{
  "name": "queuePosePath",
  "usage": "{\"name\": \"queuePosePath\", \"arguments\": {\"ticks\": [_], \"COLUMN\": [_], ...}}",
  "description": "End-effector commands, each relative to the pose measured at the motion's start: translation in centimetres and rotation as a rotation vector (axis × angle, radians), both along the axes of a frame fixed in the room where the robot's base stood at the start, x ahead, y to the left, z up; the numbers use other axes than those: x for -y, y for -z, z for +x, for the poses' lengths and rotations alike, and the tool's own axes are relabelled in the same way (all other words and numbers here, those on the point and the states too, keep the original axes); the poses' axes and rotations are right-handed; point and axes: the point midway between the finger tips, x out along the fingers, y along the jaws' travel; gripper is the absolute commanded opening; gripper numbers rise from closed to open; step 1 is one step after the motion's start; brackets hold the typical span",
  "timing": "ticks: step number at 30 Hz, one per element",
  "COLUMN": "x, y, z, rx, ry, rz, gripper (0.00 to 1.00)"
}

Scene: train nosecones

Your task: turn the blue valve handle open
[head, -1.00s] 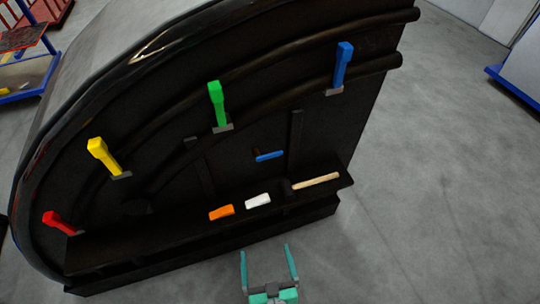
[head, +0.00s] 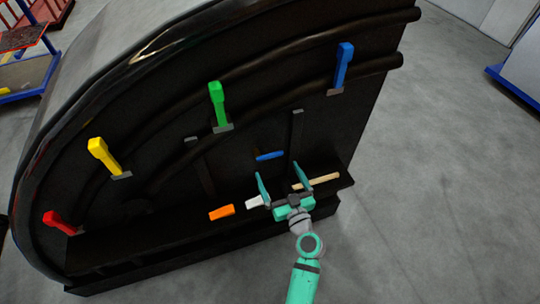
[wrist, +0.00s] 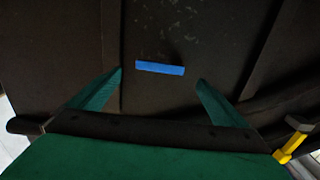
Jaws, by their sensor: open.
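The blue valve handle (head: 270,155) is a short blue bar, roughly level, on the dark inner face of the nosecone. In the wrist view the blue bar (wrist: 160,68) lies between the fingertips in the picture, slightly tilted down to the right. My gripper (head: 279,170) is open and empty, its two teal fingers spread and pointing at the panel just below the bar in the head view. In the wrist view the gripper (wrist: 161,76) frames the bar with space on both sides. I see no contact; the remaining distance is hard to tell.
A shelf below holds an orange block (head: 221,212), a white block (head: 254,202) and a wooden-handled tool (head: 325,180), partly behind my gripper. Red (head: 60,222), yellow (head: 104,156), green (head: 218,104) and taller blue (head: 343,66) levers line the curved panel. Open floor lies right.

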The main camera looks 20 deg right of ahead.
Motion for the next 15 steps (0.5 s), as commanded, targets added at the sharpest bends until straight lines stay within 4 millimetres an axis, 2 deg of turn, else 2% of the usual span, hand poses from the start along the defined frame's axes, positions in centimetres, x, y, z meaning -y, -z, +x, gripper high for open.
{"name": "queuePosePath", "arguments": {"ticks": [9, 15], "x": [-0.2, -0.3], "y": [-0.1, 0.0], "z": [5.7, 8.1], "rx": [0.0, 0.0], "ry": [-0.001, -0.001], "rz": [0.0, 0.0], "gripper": [0.97, 0.97]}}
